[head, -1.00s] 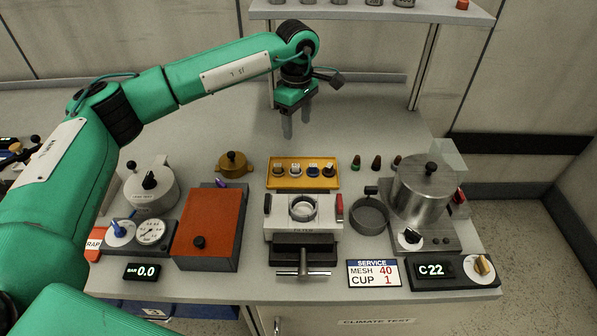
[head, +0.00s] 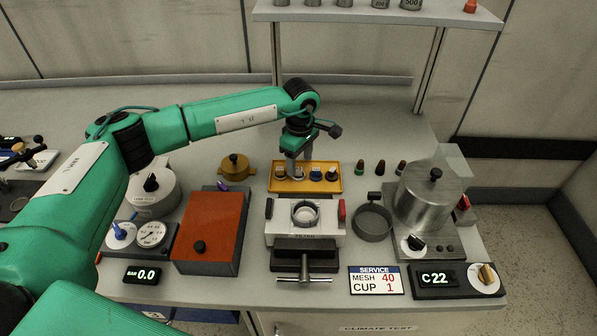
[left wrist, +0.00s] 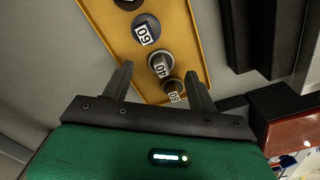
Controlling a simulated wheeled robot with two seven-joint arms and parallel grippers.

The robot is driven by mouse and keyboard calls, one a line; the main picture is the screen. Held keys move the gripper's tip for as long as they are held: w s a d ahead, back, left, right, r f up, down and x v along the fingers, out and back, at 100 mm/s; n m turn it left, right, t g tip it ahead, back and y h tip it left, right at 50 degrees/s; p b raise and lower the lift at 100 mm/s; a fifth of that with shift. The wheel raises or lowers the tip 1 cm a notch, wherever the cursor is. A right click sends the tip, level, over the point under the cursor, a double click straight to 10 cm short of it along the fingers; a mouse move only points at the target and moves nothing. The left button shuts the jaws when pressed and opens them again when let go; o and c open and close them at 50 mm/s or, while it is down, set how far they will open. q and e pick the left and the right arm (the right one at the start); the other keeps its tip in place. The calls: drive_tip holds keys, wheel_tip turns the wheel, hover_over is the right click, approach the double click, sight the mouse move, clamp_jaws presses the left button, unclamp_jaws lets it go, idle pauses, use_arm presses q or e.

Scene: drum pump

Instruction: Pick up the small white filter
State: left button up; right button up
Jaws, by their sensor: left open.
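Several small filters with white number labels stand in a row in a yellow tray (head: 306,188). In the left wrist view one labelled 40 (left wrist: 160,65), pale grey in its body, lies roughly between my fingertips; I take it for the white filter. A dark one labelled 60 (left wrist: 146,30) and another numbered one (left wrist: 174,94) are beside it. My left gripper (head: 299,168) points down over the tray, open and empty. In the head view its fingers partly hide the second filter from the left. My right gripper is not in view.
In front of the tray is a white clamp block (head: 285,222) with a ring. An orange-topped box (head: 210,232) stands left, a metal pot (head: 427,202) right. A brass pot (head: 234,167) stands left of the tray. A service card (head: 376,281) reads MESH 40, CUP 1.

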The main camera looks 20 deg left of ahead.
sight(298, 169)
use_arm(q)
drive_tip(key=f, duration=0.2)
drive_tip(key=shift+s+a+f+p, duration=0.1)
drive_tip(key=shift+a+f+p, duration=0.1)
drive_tip(key=shift+f+p, duration=0.15)
drive_tip(key=shift+f, duration=0.45)
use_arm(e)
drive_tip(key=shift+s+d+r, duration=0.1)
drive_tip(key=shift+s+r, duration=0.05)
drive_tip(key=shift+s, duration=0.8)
use_arm(q)
drive_tip(key=c, duration=1)
drive_tip(key=shift+c, duration=0.2)
drive_tip(key=shift+r, duration=0.15)
